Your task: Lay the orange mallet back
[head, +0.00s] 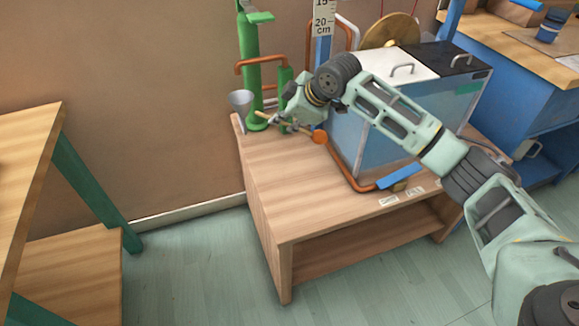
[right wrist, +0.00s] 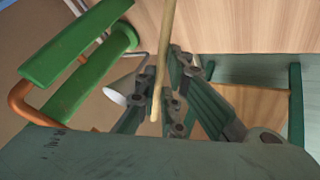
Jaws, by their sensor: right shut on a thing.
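The orange mallet has a round orange head (head: 320,136) and a thin wooden handle. My right gripper (head: 287,122) is shut on the handle, over the back left part of the wooden table (head: 285,190). In the head view the head points to the right and the handle end to the upper left. In the right wrist view the pale handle (right wrist: 166,45) runs between the fingers (right wrist: 166,103); the orange head is out of that view. I cannot tell how high the mallet is above the table. My left gripper is not in view.
A green pump (head: 248,60) with a copper pipe and a grey funnel (head: 241,103) stand close to my gripper. A water tank (head: 375,135) fills the table's right part. A blue object (head: 400,176) and white labels (head: 388,200) lie in front. The table's front left is clear.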

